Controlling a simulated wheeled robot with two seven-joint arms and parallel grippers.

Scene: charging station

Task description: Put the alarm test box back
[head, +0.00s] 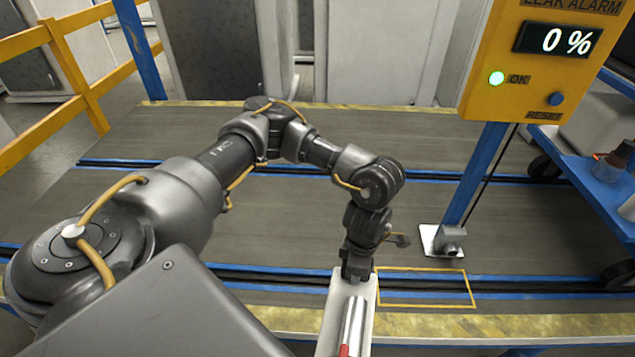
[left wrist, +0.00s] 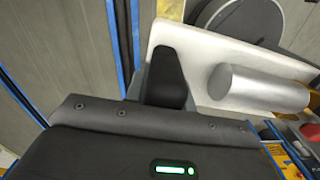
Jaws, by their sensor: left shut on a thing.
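The alarm test box looks like a white open tray (head: 327,335) at the bottom middle of the head view. A silver cylinder with a red end (head: 353,325) lies in it. My left gripper (head: 356,275) is shut on the tray's far end. In the left wrist view a dark finger (left wrist: 167,80) lies against the white tray (left wrist: 225,52), beside the silver cylinder (left wrist: 255,88). The other finger cannot be made out. The tray's near end is cut off by the head view's lower edge. My right gripper is in neither view.
An empty yellow outline (head: 425,305) is on the floor just right of the tray. A blue post on a white foot plate (head: 441,241) carries the yellow leak alarm panel (head: 540,75), showing 0 % and a green light. A blue cart (head: 590,185) stands right; a yellow railing (head: 75,75) left.

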